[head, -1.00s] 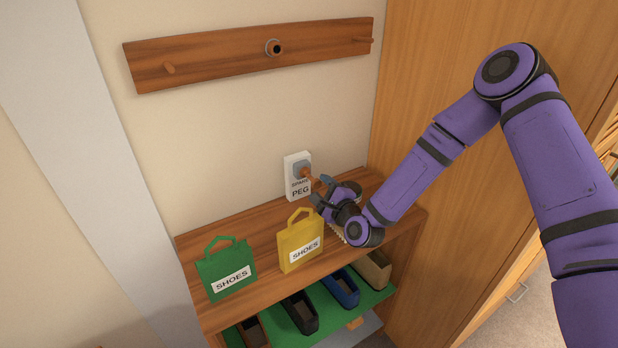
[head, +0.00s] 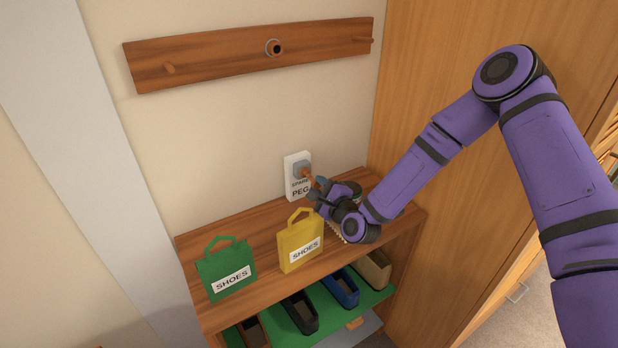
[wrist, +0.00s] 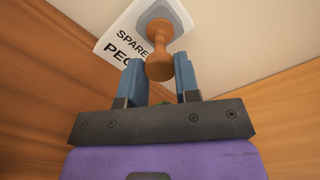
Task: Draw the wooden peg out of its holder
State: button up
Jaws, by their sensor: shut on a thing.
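The orange-brown wooden peg (head: 308,174) sticks out of the grey holder (head: 300,167) on a white plate (head: 291,185) on the wall, labelled "SPARE PEG". In the wrist view the peg (wrist: 160,44) runs from the grey holder (wrist: 171,14) toward me, its round outer end between my blue fingertips. My gripper (wrist: 160,72) is shut on this outer end; it also shows in the head view (head: 316,188). The peg's inner end is hidden in the holder.
A wooden shelf unit (head: 262,221) is below, with a yellow bag (head: 290,237) close left of my gripper and a green bag (head: 222,262) farther left. A tall wood panel (head: 440,60) stands right. A peg rail (head: 215,62) is above.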

jog(key=shift+s+d, duration=0.4)
jog(key=shift+s, duration=0.15)
dwell(0.6)
jog(key=shift+v, duration=1.4)
